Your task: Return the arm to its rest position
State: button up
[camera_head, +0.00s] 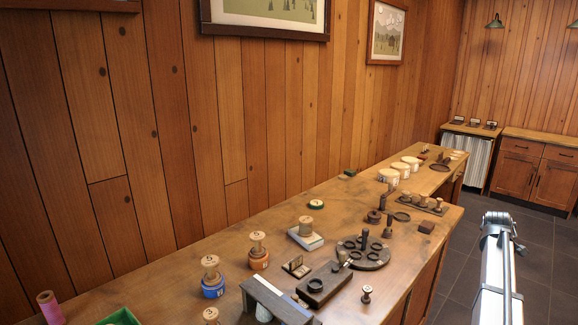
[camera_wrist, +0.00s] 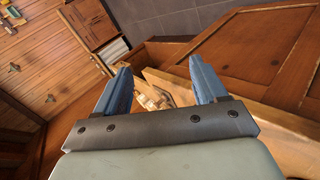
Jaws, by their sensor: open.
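My arm reaches up at the right of the head view, off the counter's right side over the floor. My gripper shows in the wrist view (camera_wrist: 160,88), with two blue fingers spread wide apart and nothing between them. Beyond the fingers lie the wooden counter's edge and some small blurred items. The gripper's fingertips cannot be made out in the head view.
A dark round tray (camera_head: 375,259) and a dark block (camera_head: 324,284) stand mid-counter. A pink spool (camera_head: 49,307) and a green tray (camera_head: 122,317) are at the near left. White tubs (camera_head: 400,170) stand farther back. The tiled floor (camera_head: 545,250) right of the counter is free.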

jog(key=s+f+m+g+y, duration=0.15)
jog(key=s+f, duration=0.45)
jog(key=f, duration=0.7)
jog(key=s+a+f+m+g+y, duration=0.15)
jog(key=s+a+f, duration=0.25)
jog(key=a+f, duration=0.6)
jog(key=s+a+f+g+y, duration=0.15)
jog(key=s+a+f, duration=0.25)
jog(key=a+f, duration=0.6)
jog(key=s+a+f+m+g+y, duration=0.15)
jog(key=s+a+f, duration=0.25)
jog(key=a+f, duration=0.65)
jog(key=s+a+f+g, duration=0.2)
jog(key=s+a, duration=0.5)
jog(key=s, duration=0.4)
jog(key=s+a+f+m+g+y, duration=0.1)
jog(key=s+a+f+g, duration=0.2)
jog(key=s+a+f, duration=0.2)
jog(key=s+a+f+m+g, duration=0.1)
jog(key=s+a+f, duration=0.3)
jog(key=s+a, duration=0.6)
jog(key=s+g, duration=0.1)
jog(key=s, duration=0.7)
jog(key=shift+s+a+f+g, duration=0.15)
jog(key=shift+s+a+g, duration=0.1)
jog(key=shift+s+g, duration=0.1)
